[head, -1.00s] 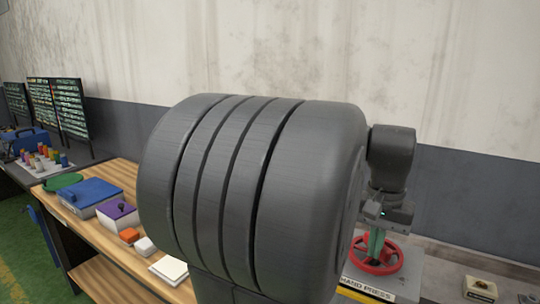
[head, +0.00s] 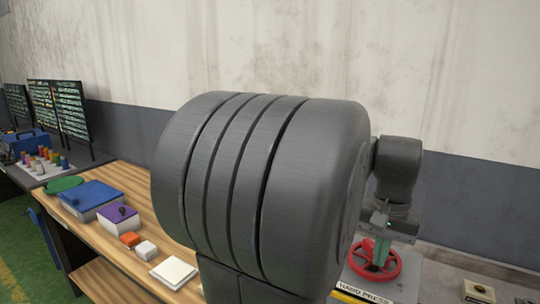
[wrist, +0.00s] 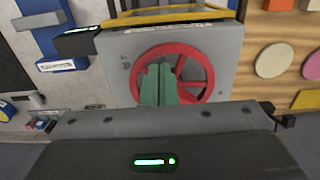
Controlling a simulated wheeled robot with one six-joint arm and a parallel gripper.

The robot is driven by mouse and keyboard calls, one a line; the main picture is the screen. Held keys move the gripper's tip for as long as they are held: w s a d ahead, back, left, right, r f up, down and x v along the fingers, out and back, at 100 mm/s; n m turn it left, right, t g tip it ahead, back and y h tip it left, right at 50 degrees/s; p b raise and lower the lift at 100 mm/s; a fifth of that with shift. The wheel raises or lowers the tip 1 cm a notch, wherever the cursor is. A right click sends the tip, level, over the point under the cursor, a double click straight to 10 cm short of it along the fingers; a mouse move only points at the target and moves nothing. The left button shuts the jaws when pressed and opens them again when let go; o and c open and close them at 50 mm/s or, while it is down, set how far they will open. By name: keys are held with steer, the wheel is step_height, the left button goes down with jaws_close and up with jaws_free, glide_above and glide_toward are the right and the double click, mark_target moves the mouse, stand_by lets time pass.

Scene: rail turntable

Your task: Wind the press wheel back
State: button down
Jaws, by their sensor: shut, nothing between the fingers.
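The red press wheel (wrist: 209,76) is a spoked ring on the grey face of the hand press (wrist: 116,72) in the wrist view. In the head view the wheel (head: 396,266) lies at the lower right, partly hidden by my gripper. My gripper (wrist: 157,84) has green fingers, shut together and empty. They stand over the wheel's left part in the wrist view, covering some of its hub and spokes. In the head view the gripper (head: 382,251) points down at the wheel. I cannot tell whether the fingertips touch a spoke or reach between spokes.
My arm covers the middle of the head view. A wooden bench (head: 131,174) at the left bears a blue-lidded box (head: 90,196), a purple-lidded box (head: 118,216) and small blocks. A button box (head: 479,291) stands right of the press. A wall runs behind.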

steer(key=shift+s, duration=0.1)
steer(key=shift+s+a+r, duration=0.1)
steer(key=shift+s, duration=0.25)
step_height(320, 180, up, 6)
steer(key=p, duration=0.6)
steer(key=shift+w, duration=0.1)
steer(key=m, duration=0.7)
glide_above(360, 260)
steer(key=m, duration=0.1)
steer(key=w+a+m, duration=0.1)
steer(key=m, duration=0.1)
steer(key=w+m, duration=0.1)
steer(key=m, duration=0.1)
steer(key=shift+w+a+r, duration=0.25)
steer(key=shift+a, duration=0.1)
